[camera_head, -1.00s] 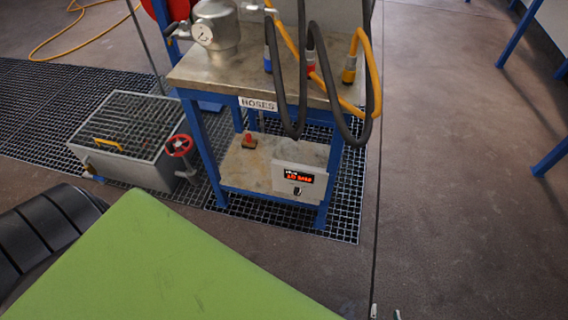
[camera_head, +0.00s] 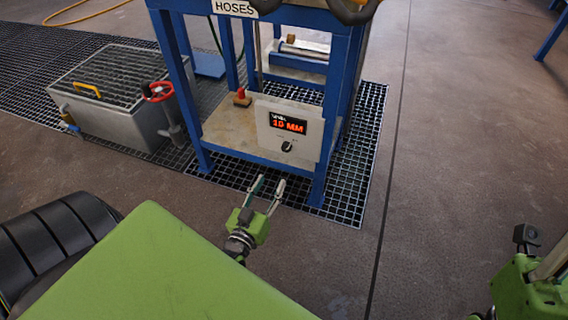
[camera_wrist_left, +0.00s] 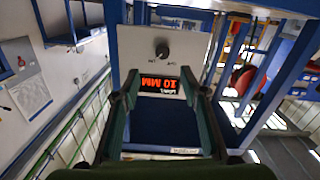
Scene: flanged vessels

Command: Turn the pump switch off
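The pump switch is most likely the black rotary knob (camera_head: 286,146) on the pale control box (camera_head: 262,131), below a lit red display (camera_head: 288,123) reading 10 MM. The box stands on the low shelf of the blue stand. The wrist view shows the knob (camera_wrist_left: 162,50) and display upside down; the small labels beside the knob are unreadable. My left gripper (camera_head: 269,185) is open and empty, in front of and below the box, apart from the knob. Its two fingers (camera_wrist_left: 159,85) frame the display in the wrist view. My right gripper is only partly in view at the lower right; its fingers do not show clearly.
A red button on a small base (camera_head: 241,97) sits left of the box on the shelf. A grated metal tank (camera_head: 110,118) with a red valve wheel (camera_head: 157,91) stands to the left. The stand's blue front leg (camera_head: 322,172) is right of the box. The right floor is clear.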

